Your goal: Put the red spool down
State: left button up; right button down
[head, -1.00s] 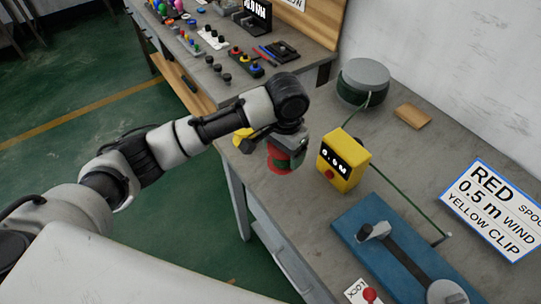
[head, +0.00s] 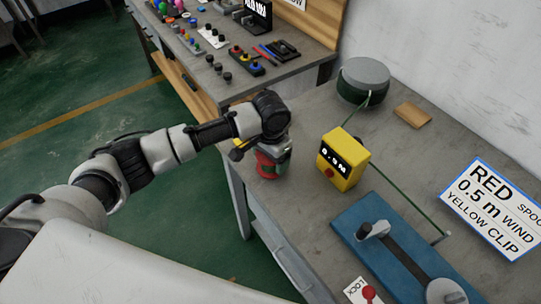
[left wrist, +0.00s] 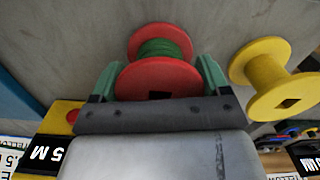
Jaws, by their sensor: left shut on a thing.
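My left gripper (head: 273,164) is shut on the red spool (head: 264,166), near the left edge of the grey bench. In the left wrist view the red spool (left wrist: 158,78) has green cord wound on its core and sits between the two green fingers (left wrist: 157,82). The gripper hides part of it in the head view. I cannot tell whether its lower flange touches the bench top. A yellow spool (left wrist: 268,80) stands close beside it, to the right in the left wrist view. My right gripper is not in view.
A yellow meter box (head: 343,160) stands right of the spool. A blue fixture (head: 375,245) with a lever lies in front. A green cord runs from a large drum (head: 363,82) at the back past the meter. A sign (head: 493,208) lies at the right.

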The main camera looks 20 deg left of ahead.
pick_arm(q)
jog(key=o, duration=0.9)
notch_tip(320, 180, up, 12)
jog(key=shift+r, duration=0.15)
